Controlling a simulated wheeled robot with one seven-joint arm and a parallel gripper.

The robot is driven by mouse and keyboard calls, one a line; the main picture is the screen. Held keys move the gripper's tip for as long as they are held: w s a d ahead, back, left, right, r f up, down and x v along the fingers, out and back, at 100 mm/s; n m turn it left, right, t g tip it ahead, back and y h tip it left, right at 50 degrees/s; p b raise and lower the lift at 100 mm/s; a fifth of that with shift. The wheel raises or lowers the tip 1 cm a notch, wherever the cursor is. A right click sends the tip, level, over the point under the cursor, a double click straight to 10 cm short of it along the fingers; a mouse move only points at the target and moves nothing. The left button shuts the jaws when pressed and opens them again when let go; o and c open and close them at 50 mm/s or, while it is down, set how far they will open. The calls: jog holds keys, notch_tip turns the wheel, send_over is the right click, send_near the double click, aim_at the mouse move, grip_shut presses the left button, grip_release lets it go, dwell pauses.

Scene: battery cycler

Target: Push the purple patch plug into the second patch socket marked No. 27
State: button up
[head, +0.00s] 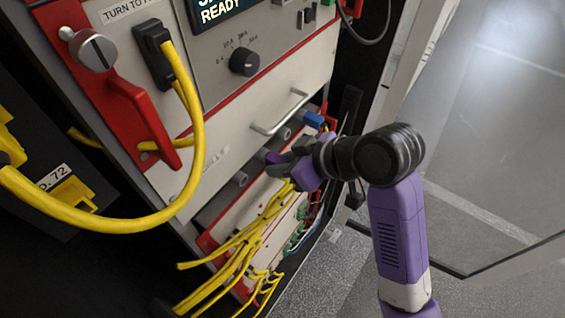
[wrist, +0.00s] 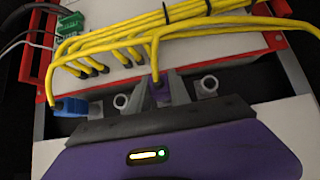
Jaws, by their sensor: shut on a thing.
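The purple patch plug (wrist: 157,92) is between the two fingers of my gripper (wrist: 160,88) in the wrist view, with a yellow cable running from it. In the head view my gripper (head: 277,164) is at the socket row, shut on the purple plug (head: 272,157). A grey round socket (wrist: 122,101) and another grey socket (wrist: 208,86) show on either side of the plug; they also show in the head view (head: 284,134) (head: 240,179). The fingers hide the plug's tip, so I cannot tell whether it is seated. No marking No. 27 is readable.
A blue plug (wrist: 70,106) sits at the end of the socket row. Yellow cables (wrist: 190,28) cross close to my fingers. A metal handle (head: 280,112) is above the row. A thick yellow cable (head: 196,130) loops in front of the rack at left. Open floor lies right.

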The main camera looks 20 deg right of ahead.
jog(key=shift+w, duration=0.1)
jog(key=o, duration=1.1)
jog(key=shift+c, duration=0.2)
jog(key=shift+r, duration=0.1)
jog(key=v, duration=0.8)
jog(key=s+f+m+t+h+b, duration=0.25)
jog(key=s+f+m+t, duration=0.25)
jog(key=s+f+m, duration=0.65)
jog(key=s+d+n+t+h, duration=0.1)
jog(key=s+d+n, duration=0.1)
jog(key=s, duration=0.6)
jog(key=s+d+n+t+h, duration=0.1)
jog(key=s+d+n+h, duration=0.1)
jog(key=s, duration=0.7)
jog(key=shift+d+r+b, duration=0.25)
jog(key=shift+r+b, duration=0.05)
